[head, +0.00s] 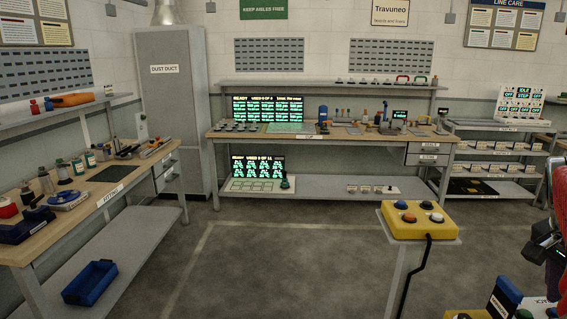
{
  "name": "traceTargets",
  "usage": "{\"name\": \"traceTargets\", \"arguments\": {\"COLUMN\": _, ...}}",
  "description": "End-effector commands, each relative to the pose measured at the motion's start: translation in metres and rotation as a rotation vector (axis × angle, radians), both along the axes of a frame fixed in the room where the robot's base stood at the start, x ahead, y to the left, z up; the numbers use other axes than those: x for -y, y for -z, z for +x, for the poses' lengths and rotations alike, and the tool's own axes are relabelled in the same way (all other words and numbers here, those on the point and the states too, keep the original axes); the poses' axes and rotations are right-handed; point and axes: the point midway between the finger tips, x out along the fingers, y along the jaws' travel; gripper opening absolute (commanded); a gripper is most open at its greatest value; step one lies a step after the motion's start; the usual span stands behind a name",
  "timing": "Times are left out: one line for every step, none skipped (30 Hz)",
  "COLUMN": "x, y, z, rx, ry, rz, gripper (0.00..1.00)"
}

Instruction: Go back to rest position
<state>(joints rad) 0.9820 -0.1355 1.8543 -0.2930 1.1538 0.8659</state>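A red part of what looks like my arm is cut off by the right edge. Below it is a dark part that seems to be my gripper (544,246). Its fingers are too small and dark to tell open from shut, and I cannot see anything held. It is to the right of the yellow button box (420,222), apart from it.
The yellow box stands on a grey pedestal at centre right. A bench (280,137) with a lit screen is at the back, another (120,182) at the left. A blue bin (90,283) lies on the left lower shelf. The middle floor (270,265) is clear.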

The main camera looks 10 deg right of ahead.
Motion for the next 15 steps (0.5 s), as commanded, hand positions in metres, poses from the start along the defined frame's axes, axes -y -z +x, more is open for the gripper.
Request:
{"name": "traceTargets", "arguments": {"x": -0.011, "y": 0.0, "z": 0.01, "rx": 0.003, "ry": -0.045, "rz": -0.001, "gripper": 0.39}}
{"name": "traceTargets", "arguments": {"x": -0.018, "y": 0.001, "z": 0.016, "rx": 0.003, "ry": -0.075, "rz": 0.001, "gripper": 0.39}}
{"name": "traceTargets", "arguments": {"x": -0.028, "y": 0.002, "z": 0.024, "rx": 0.006, "ry": -0.117, "rz": 0.002, "gripper": 0.39}}
{"name": "traceTargets", "arguments": {"x": -0.035, "y": 0.002, "z": 0.03, "rx": 0.008, "ry": -0.15, "rz": 0.003, "gripper": 0.39}}
{"name": "traceTargets", "arguments": {"x": -0.043, "y": 0.004, "z": 0.036, "rx": 0.009, "ry": -0.183, "rz": 0.004, "gripper": 0.39}}
{"name": "traceTargets", "arguments": {"x": -0.054, "y": 0.004, "z": 0.044, "rx": 0.011, "ry": -0.228, "rz": 0.004, "gripper": 0.39}}
{"name": "traceTargets", "arguments": {"x": -0.062, "y": 0.006, "z": 0.049, "rx": 0.012, "ry": -0.259, "rz": 0.005, "gripper": 0.39}}
{"name": "traceTargets", "arguments": {"x": -0.07, "y": 0.007, "z": 0.054, "rx": 0.013, "ry": -0.294, "rz": 0.006, "gripper": 0.39}}
{"name": "traceTargets", "arguments": {"x": -0.081, "y": 0.008, "z": 0.061, "rx": 0.016, "ry": -0.338, "rz": 0.007, "gripper": 0.39}}
{"name": "traceTargets", "arguments": {"x": -0.089, "y": 0.009, "z": 0.065, "rx": 0.018, "ry": -0.37, "rz": 0.006, "gripper": 0.39}}
{"name": "traceTargets", "arguments": {"x": -0.097, "y": 0.01, "z": 0.07, "rx": 0.019, "ry": -0.404, "rz": 0.006, "gripper": 0.39}}
{"name": "traceTargets", "arguments": {"x": -0.108, "y": 0.012, "z": 0.076, "rx": 0.021, "ry": -0.448, "rz": 0.006, "gripper": 0.39}}
{"name": "traceTargets", "arguments": {"x": -0.116, "y": 0.013, "z": 0.08, "rx": 0.021, "ry": -0.48, "rz": 0.007, "gripper": 0.39}}
{"name": "traceTargets", "arguments": {"x": -0.125, "y": 0.014, "z": 0.083, "rx": 0.023, "ry": -0.512, "rz": 0.007, "gripper": 0.39}}
{"name": "traceTargets", "arguments": {"x": -0.136, "y": 0.015, "z": 0.088, "rx": 0.024, "ry": -0.557, "rz": 0.006, "gripper": 0.39}}
